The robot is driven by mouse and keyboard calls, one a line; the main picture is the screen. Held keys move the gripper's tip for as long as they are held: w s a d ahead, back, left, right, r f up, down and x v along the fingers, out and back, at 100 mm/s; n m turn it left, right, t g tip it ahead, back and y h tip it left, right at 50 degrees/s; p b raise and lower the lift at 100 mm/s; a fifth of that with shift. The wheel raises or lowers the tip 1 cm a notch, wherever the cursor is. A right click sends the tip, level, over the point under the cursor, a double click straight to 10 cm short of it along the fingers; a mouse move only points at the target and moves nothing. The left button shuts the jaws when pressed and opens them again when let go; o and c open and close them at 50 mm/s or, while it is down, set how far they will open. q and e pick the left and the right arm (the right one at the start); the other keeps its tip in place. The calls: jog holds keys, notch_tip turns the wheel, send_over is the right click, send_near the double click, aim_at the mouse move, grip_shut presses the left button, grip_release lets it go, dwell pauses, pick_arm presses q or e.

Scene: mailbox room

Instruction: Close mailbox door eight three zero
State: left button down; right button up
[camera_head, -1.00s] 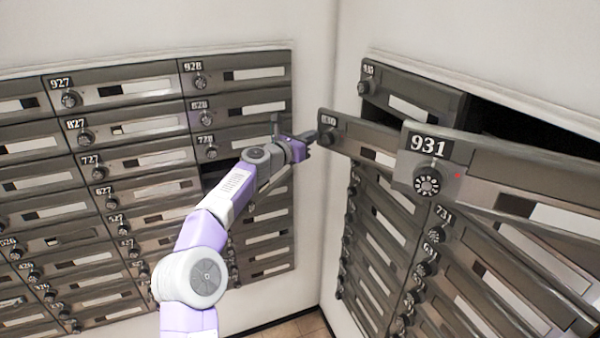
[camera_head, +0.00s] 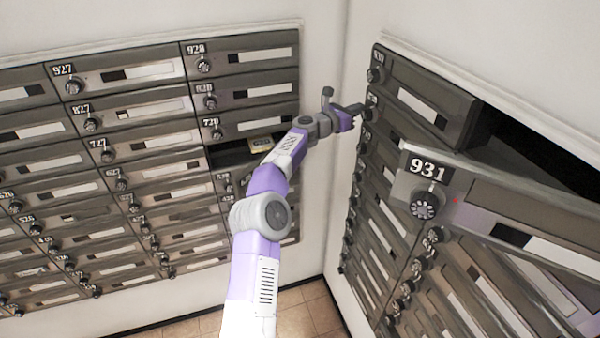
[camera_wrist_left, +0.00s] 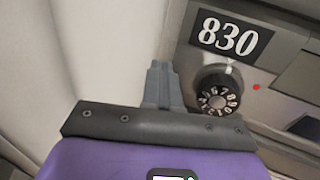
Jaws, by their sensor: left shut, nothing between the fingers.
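Mailbox door 830 (camera_head: 400,128) is in the right bank, just below the top corner door. In the head view it lies about in line with the doors below it; any small remaining gap is too small to tell. The left wrist view shows its number plate (camera_wrist_left: 231,38) and black dial (camera_wrist_left: 217,92) close up. My left gripper (camera_head: 358,108) is shut and empty, with its fingertips at the door's dial-side edge. In the wrist view the fingers (camera_wrist_left: 161,85) are just left of the dial; I cannot tell if they touch the door. My right gripper is not in view.
Door 931 (camera_head: 480,205) stands open and juts out to the right of my left gripper, with a dark opening (camera_head: 545,150) behind it. The left bank (camera_head: 150,110) has one dark open compartment (camera_head: 228,153). The tiled floor (camera_head: 310,305) between the banks is clear.

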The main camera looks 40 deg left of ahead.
pick_arm(q)
jog(key=shift+d, duration=0.15)
dwell(0.3)
jog(key=s+a+b, duration=0.5)
jog(key=s+a, duration=0.1)
jog(key=s, duration=0.6)
jog(key=shift+s+a, duration=0.15)
jog(key=shift+a, duration=0.2)
